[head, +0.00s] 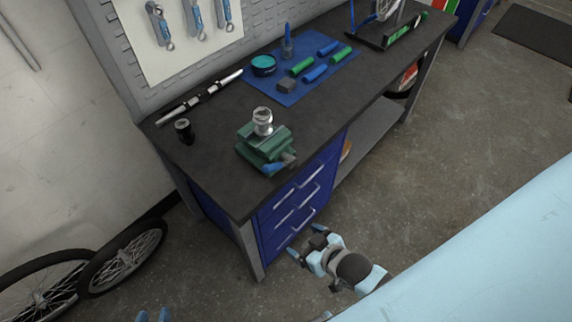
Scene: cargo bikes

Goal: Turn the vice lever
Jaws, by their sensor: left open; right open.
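A green vice (262,150) stands on the dark workbench (215,185) near its front left corner. A silver round metal part (262,121) sits on top of it. A small blue and grey piece sticks out at its lower front right; I cannot make out the lever clearly. My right gripper (306,242) is open and empty, in front of the bench drawers and apart from the vice. My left gripper (152,316) shows only its blue fingertips at the bottom edge. They are apart and empty, far from the vice.
A blue mat (330,68) with green and blue tools lies behind the vice. A black cup-like part (184,130) and a silver-black rod (200,95) lie to the left. Bicycle wheels (122,255) stand at lower left. A light blue surface (480,260) fills the lower right.

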